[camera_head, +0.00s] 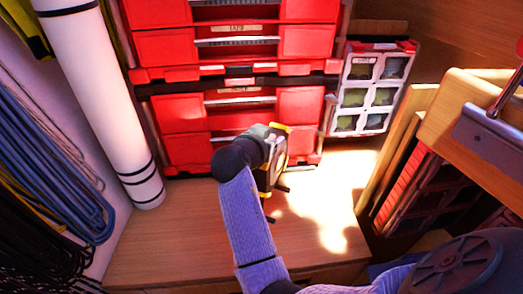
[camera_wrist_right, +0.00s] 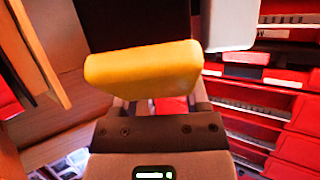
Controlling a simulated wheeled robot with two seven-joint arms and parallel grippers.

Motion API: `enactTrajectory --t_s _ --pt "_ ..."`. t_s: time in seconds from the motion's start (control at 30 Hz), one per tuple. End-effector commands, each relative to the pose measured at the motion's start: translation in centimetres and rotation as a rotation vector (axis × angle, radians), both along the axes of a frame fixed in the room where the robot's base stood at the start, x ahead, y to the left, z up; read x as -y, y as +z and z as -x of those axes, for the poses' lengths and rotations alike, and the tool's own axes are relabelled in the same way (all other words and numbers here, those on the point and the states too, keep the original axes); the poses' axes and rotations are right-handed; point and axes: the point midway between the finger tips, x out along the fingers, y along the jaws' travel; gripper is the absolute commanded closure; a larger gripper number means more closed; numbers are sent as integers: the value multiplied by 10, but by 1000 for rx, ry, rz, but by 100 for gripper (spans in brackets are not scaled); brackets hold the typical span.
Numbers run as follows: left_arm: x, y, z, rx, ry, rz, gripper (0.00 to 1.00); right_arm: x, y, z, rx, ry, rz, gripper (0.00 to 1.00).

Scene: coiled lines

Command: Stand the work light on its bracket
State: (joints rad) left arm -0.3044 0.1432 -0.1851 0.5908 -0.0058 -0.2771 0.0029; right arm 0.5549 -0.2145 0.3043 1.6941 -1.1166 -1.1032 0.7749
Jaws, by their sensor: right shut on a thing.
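The work light (camera_head: 284,130), yellow and black, is in the middle of the head view, in front of the red drawers and above the wooden surface. My right gripper (camera_head: 262,150) is shut on it, and my dark wrist hides part of it. In the right wrist view a yellow bar of the light (camera_wrist_right: 145,70) lies across the gripper (camera_wrist_right: 155,107), with a black part above it. Short dark prongs show low at the light's right side; I cannot tell whether they are its bracket or whether they touch the surface. My left gripper is not in view.
Red drawer boxes (camera_head: 180,115) stand behind, with a small-parts case (camera_head: 366,95) to their right. A white roll (camera_head: 95,85) and coiled blue lines (camera_head: 50,150) are at left. Wooden boards (camera_head: 385,155) stand at right. The wooden surface (camera_head: 175,235) is clear at front left.

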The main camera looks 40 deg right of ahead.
Motion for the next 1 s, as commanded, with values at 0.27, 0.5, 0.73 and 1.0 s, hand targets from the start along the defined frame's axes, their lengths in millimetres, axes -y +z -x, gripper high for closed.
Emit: enactTrajectory --t_s 0.27,0.5,0.73,1.0 --pt "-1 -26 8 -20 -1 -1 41 1 -49 0 -2 2 4 100" --pt "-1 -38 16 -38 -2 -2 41 1 -76 0 3 1 5 100" --pt "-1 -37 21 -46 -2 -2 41 1 -75 0 3 1 4 100" --pt "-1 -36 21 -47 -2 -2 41 0 -76 0 0 0 0 6"
